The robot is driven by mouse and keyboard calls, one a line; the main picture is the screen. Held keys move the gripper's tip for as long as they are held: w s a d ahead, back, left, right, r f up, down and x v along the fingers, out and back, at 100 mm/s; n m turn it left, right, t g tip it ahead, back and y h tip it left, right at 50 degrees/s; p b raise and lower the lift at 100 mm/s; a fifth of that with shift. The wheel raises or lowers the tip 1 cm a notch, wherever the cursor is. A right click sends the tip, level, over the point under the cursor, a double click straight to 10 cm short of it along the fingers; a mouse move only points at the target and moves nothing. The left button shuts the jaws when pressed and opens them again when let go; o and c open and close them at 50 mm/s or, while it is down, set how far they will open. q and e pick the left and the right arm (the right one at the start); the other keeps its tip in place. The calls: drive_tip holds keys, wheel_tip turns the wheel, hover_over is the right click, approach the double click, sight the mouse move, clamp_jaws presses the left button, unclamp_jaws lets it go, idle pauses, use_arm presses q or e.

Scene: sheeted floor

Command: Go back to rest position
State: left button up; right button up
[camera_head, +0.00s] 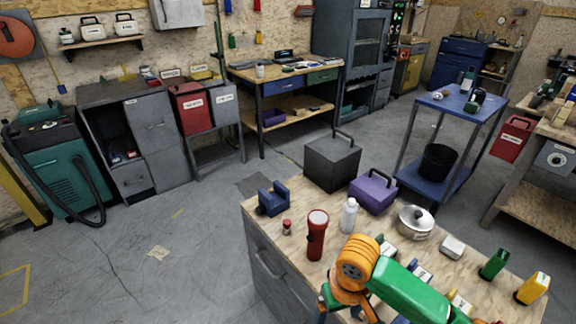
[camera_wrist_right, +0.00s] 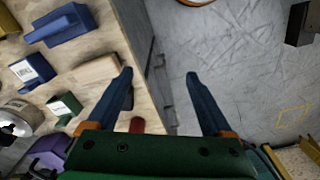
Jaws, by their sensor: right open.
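My right arm enters the head view from the lower right, with green and orange links over the front of the wooden-topped workbench (camera_head: 262,228). Its wrist hangs at the bench's front edge, and its fingertips are hard to make out there. In the right wrist view my right gripper (camera_wrist_right: 159,73) is open, its two blue fingers wide apart with nothing between them. The fingers are above the bench edge and the grey floor. My left gripper is not in view.
On the bench are a red flashlight (camera_head: 317,234), a white bottle (camera_head: 348,216), a dark box (camera_head: 332,163), a purple box (camera_head: 373,192), a silver pot (camera_head: 415,222) and a yellow container (camera_head: 533,288). A blue cart (camera_head: 455,103) stands behind.

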drive_tip(key=s+a+f+t+y, duration=0.2)
drive_tip(key=s+a+f+y, duration=0.1)
drive_tip(key=s+a+f, duration=0.15)
drive_tip(key=s+d+f+m+t+h, duration=0.1)
drive_tip(key=s+d+f+h, duration=0.2)
drive_tip(key=s+d, duration=0.6)
wheel_tip(320, 180, down, 13)
drive_tip(key=d, duration=0.2)
drive_tip(key=s+d+f+g, duration=0.2)
drive_tip(key=s+f, duration=1)
drive_tip(key=shift+s, duration=0.2)
drive_tip(key=shift+d, duration=0.1)
